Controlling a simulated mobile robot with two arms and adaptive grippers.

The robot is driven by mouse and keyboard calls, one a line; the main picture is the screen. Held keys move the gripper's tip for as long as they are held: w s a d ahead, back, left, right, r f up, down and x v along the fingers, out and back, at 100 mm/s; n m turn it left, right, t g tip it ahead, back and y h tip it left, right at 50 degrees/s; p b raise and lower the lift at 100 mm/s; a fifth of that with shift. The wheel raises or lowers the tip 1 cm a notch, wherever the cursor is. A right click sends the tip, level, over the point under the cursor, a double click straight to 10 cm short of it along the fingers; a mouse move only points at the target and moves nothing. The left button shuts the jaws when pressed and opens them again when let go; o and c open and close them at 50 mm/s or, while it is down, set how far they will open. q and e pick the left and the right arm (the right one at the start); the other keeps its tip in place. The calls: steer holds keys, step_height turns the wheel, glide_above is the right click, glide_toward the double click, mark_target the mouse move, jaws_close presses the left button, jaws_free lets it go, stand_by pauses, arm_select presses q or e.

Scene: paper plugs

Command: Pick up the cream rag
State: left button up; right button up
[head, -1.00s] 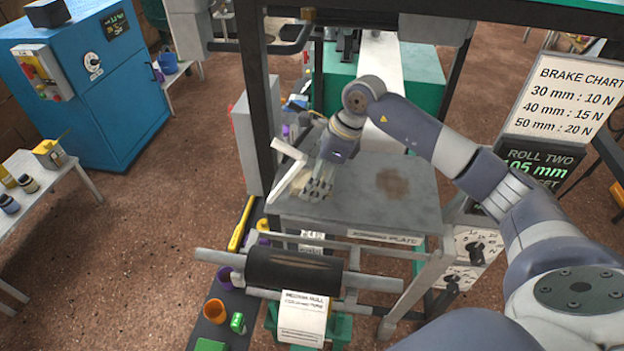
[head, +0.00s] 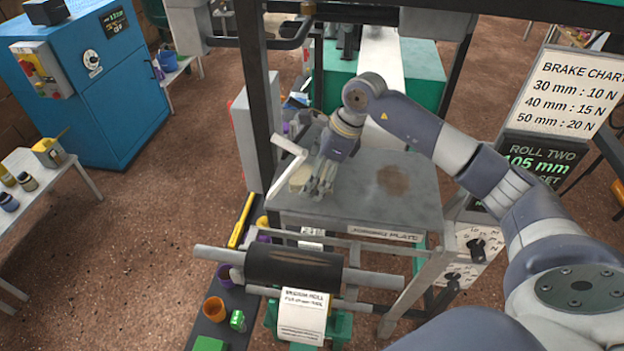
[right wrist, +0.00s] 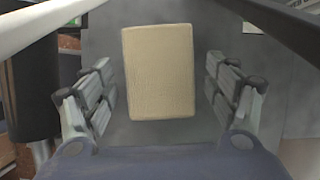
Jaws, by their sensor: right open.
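The cream rag (right wrist: 158,72) looks like a flat, folded rectangular pad on the grey plate in the right wrist view. It lies between the spread fingers of my right gripper (right wrist: 160,98), with a gap on both sides. In the head view a small part of the cream rag (head: 299,179) shows just left of my right gripper (head: 321,188), which is over the plate's left part and hides some of it. My right gripper is open and empty. My left gripper is not in view.
The joining plate (head: 360,205) has a brown stain and free room on its right. A white bar (head: 285,165) stands close left of the gripper, beside a dark upright post (head: 255,100). A black roller (head: 293,268) lies in front.

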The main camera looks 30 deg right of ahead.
mark_target(308, 174)
steer(key=c, duration=1.1)
steer(key=shift+r+p, duration=0.35)
steer(key=shift+p, duration=0.05)
step_height(308, 174, up, 3)
steer(key=shift+d+r+b, duration=0.1)
steer(key=shift+b, duration=0.95)
steer(key=s+d+b, duration=0.2)
steer(key=s+d, duration=0.1)
steer(key=d, duration=0.1)
steer(key=s+d+b, duration=0.2)
steer(key=s+d, duration=0.1)
steer(key=d, duration=0.2)
steer(key=s+d+b, duration=0.2)
steer(key=s+d, duration=0.1)
steer(key=d, duration=0.2)
steer(key=shift+s+d, duration=0.1)
steer(key=shift+d, duration=0.05)
steer(key=shift+s+d, duration=0.2)
steer(key=shift+d, duration=0.1)
